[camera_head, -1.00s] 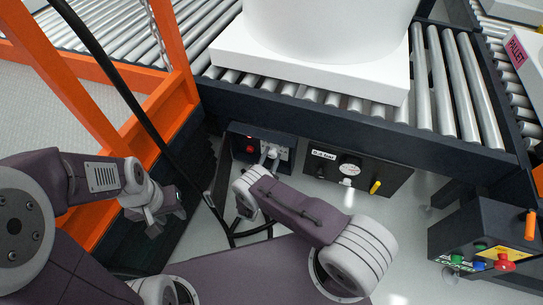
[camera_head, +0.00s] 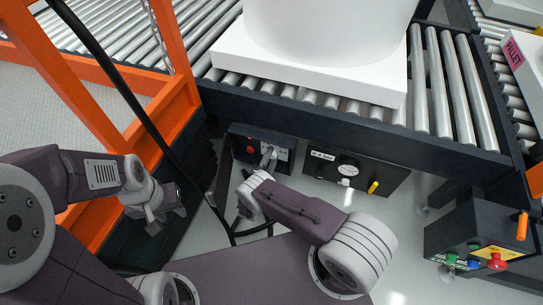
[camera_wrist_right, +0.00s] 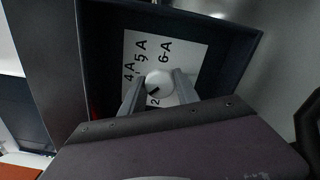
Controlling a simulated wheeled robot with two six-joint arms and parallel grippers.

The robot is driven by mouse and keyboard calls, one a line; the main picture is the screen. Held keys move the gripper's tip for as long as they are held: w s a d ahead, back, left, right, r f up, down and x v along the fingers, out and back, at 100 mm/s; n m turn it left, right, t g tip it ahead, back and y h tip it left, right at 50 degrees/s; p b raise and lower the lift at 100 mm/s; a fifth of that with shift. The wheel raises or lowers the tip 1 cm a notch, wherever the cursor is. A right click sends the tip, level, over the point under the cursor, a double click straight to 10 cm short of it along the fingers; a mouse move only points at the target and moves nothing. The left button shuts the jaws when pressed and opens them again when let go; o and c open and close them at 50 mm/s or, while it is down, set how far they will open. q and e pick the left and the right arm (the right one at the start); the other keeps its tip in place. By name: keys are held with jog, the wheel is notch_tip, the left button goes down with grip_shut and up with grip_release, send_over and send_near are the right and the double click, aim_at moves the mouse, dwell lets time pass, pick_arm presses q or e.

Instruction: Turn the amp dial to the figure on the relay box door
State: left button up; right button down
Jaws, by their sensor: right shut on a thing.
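The amp dial (camera_wrist_right: 158,84) is a round white knob with a dark mark, on a white plate (camera_wrist_right: 190,52) marked 4A, 5A and 6A, with a 2 partly visible. The dark mark sits at the knob's lower left, on the side of the 2. My right gripper (camera_wrist_right: 160,88) is shut on the dial, one finger on each side; in the head view it reaches the dark dial box (camera_head: 240,133) under the conveyor. My left gripper (camera_head: 165,211) is held away at the left; its finger gap is unclear. I cannot make out a relay box door or its figure.
A dark box with a gauge (camera_head: 347,170) and yellow lever stands right of the dial box. The roller conveyor (camera_head: 300,104) carries a white tank (camera_head: 330,30) above. An orange frame (camera_head: 177,110) and black cable are left. A button console (camera_head: 480,235) stands right.

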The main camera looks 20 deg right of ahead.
jog(key=shift+m, duration=0.4)
jog(key=c, duration=0.9)
grip_release()
jog(key=p+v, duration=0.3)
jog(key=v, duration=0.6)
